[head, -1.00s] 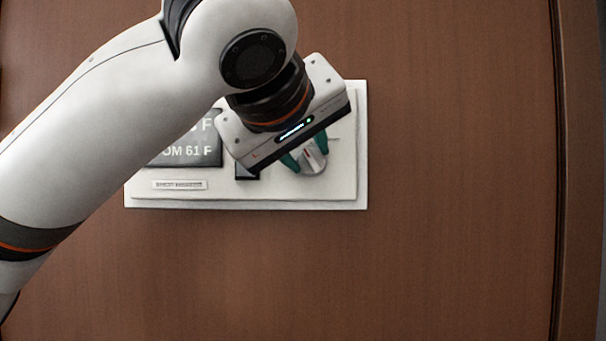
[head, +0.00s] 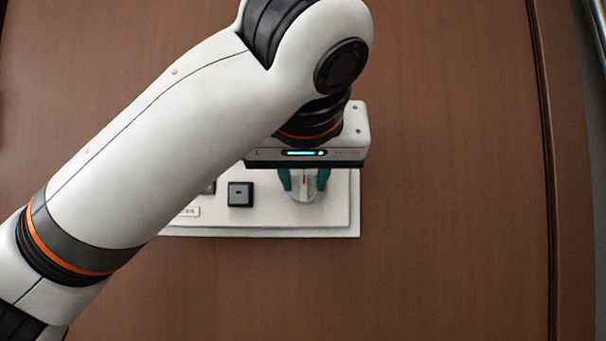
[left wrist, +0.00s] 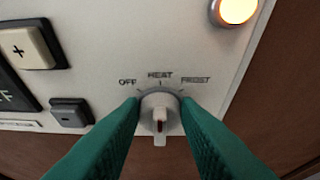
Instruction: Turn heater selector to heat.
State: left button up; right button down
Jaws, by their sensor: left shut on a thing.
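The heater selector (left wrist: 160,115) is a round, light grey knob with a raised bar and a red mark on the wall panel. The bar stands vertical, in line with HEAT. My left gripper (left wrist: 160,118) is shut on the knob, with a green finger on each side. In the head view, the fingers of my left gripper (head: 304,180) straddle the knob (head: 303,191), whose red mark is upright. My right gripper is not in view.
The white panel (head: 300,232) is on a brown wood-grain surface (head: 440,180). A dark square button (head: 240,194) sits left of the knob. A plus button (left wrist: 27,47) and a glowing orange lamp (left wrist: 237,10) show in the left wrist view. My left arm hides much of the panel.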

pick_arm(q)
jog(key=shift+r, duration=0.1)
jog(key=o, duration=1)
jog(key=shift+c, duration=0.2)
jog(key=shift+s, duration=0.1)
jog(key=shift+s+b, duration=0.2)
jog(key=shift+b, duration=0.1)
jog(key=b+v, duration=0.5)
jog(key=v, duration=0.6)
jog(key=shift+s+r+b, duration=0.15)
jog(key=shift+s+b, duration=0.1)
jog(key=shift+b, duration=0.05)
